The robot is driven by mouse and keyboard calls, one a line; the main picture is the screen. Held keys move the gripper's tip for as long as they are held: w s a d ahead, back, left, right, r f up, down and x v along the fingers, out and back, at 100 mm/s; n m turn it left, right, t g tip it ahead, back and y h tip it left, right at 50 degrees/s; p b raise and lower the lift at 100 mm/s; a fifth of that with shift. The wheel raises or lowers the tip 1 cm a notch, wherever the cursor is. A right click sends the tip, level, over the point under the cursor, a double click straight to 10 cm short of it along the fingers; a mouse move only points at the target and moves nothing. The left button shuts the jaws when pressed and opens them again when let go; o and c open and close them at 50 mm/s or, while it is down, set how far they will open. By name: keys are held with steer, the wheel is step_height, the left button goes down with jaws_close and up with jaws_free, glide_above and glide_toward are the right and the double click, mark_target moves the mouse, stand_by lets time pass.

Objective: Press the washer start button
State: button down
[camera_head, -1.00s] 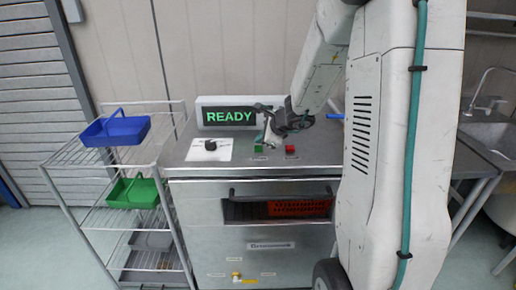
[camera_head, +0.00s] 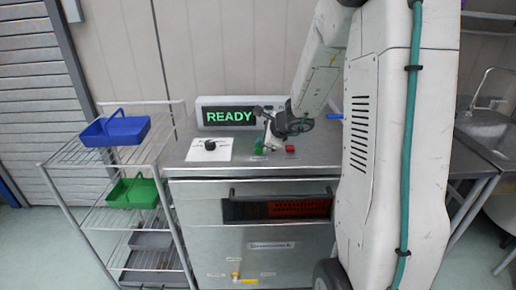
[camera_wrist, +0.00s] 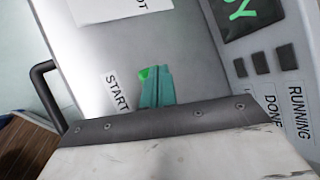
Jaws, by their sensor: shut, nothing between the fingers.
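The washer (camera_head: 250,190) is a steel cabinet with a flat top. Its green start button (camera_head: 258,149) sits near the front of the top, left of a red button (camera_head: 290,149). My gripper (camera_head: 266,146) is shut and empty, its tips at the green button. In the wrist view, the shut teal fingers (camera_wrist: 156,84) cover part of the bright green button (camera_wrist: 146,73), beside the START label (camera_wrist: 117,92). I cannot tell whether the tips touch it. The display (camera_head: 229,116) at the back reads READY.
A black knob (camera_head: 210,145) on a white plate lies left of the buttons. An orange tote (camera_head: 297,208) shows through the front window. A wire rack (camera_head: 160,147) with blue (camera_head: 115,130) and green (camera_head: 133,193) baskets stands left. A sink (camera_head: 485,128) is at right.

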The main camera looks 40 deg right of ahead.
mark_target(261, 149)
steer(key=shift+f, duration=0.45)
stand_by(0.6)
steer(key=shift+r, duration=0.9)
steer(key=shift+r, duration=2.5)
